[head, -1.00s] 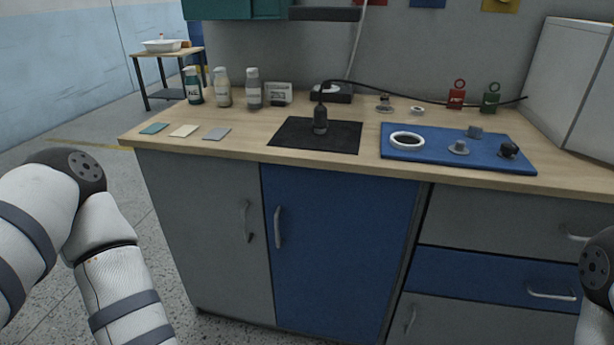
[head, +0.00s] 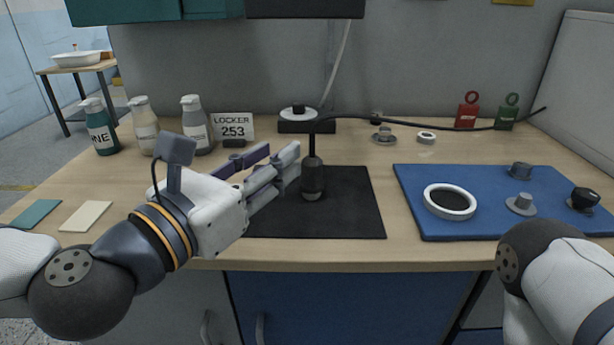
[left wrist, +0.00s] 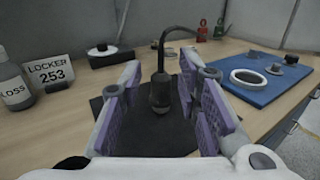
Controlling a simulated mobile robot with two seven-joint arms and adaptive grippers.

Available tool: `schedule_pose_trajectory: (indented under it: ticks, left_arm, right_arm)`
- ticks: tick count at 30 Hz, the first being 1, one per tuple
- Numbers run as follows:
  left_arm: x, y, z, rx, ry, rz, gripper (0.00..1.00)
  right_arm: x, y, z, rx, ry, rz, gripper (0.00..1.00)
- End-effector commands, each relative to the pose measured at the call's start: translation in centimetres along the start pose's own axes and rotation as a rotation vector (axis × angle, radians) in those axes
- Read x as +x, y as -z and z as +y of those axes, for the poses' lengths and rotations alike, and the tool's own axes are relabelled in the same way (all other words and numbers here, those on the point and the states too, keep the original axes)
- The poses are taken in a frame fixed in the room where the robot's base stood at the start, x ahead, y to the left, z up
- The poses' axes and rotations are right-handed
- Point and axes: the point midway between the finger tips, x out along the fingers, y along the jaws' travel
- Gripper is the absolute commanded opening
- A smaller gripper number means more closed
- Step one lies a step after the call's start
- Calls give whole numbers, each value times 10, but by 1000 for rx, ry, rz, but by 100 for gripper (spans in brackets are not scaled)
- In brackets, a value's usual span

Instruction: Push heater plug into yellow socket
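The heater plug (head: 313,179) looks to be the dark upright cylinder on the black mat (head: 352,205), with a black cable leaving its top. In the left wrist view the plug (left wrist: 161,93) shows in the gap between my open fingers. My left gripper (head: 280,158) is open just left of the plug, pointing at it; I see no contact. A yellow piece (head: 512,2) is cut off by the top edge of the head view; I cannot tell if it is the socket. My right gripper is out of view; only part of that arm shows.
Several bottles (head: 197,125) and a locker sign (head: 233,126) stand behind my left gripper. The cable (head: 420,120) runs right along the back. A blue mat (head: 440,226) at right holds a white ring and small dark parts. An overhead box (head: 305,8) hangs above.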

Motion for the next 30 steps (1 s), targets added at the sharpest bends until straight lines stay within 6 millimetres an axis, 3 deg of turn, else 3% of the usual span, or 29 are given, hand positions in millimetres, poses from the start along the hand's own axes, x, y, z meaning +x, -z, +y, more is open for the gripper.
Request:
schedule_pose_trajectory:
  ticks: [1, 6, 15, 24, 28, 30]
  left_arm:
    - [11, 20, 0, -11, 3, 22, 30]
    - [43, 6, 0, -1, 1, 7, 30]
    - [91, 11, -3, 1, 0, 7, 30]
    - [101, 12, -3, 0, 1, 9, 30]
    - [101, 12, -3, 0, 1, 9, 3]
    - [101, 12, -3, 0, 1, 9, 0]
  right_arm:
    - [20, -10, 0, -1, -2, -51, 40]
    - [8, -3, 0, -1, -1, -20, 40]
    - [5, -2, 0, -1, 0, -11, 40]
    - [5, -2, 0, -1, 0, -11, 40]
    - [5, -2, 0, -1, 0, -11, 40]
    - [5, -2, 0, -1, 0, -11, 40]
